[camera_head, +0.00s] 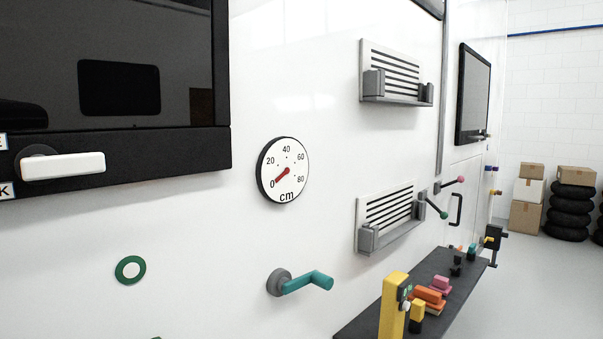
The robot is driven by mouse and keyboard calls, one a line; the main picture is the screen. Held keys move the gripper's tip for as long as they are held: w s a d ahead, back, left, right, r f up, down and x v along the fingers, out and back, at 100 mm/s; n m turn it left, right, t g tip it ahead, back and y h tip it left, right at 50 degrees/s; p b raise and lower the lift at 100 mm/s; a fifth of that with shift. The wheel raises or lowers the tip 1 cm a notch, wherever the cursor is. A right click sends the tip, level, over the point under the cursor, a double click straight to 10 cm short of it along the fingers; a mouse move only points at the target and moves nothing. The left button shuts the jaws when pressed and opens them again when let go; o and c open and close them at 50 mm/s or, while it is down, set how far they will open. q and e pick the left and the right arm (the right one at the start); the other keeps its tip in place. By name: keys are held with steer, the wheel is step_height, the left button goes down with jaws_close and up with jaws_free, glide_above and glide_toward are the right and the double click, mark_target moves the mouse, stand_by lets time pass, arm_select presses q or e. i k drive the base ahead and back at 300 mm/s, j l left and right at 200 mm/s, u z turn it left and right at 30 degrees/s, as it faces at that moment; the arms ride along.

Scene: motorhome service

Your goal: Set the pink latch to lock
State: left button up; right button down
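A small lever with a pink knob (460,180), which looks like the pink latch, sticks out to the right from a grey pivot on the white motorhome wall. It is right of the centre and far along the wall. Its arm points right and slightly up. I cannot read any lock marking beside it. Neither of my grippers shows in the head view, so I cannot see what they hold.
A white latch (62,166), a teal handle (305,282), a gauge (283,170) and vents (392,76) line the wall. Another dark lever (432,207) sits below the pink one. A dark shelf (372,323) with several items juts out.

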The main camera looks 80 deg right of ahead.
mark_target(461, 179)
steer(key=z, duration=3.7)
steer(key=i+l, duration=0.65)
steer(key=i, duration=0.15)
steer(key=i+l, duration=0.65)
steer(key=i, duration=0.15)
steer(key=j+u, duration=0.05)
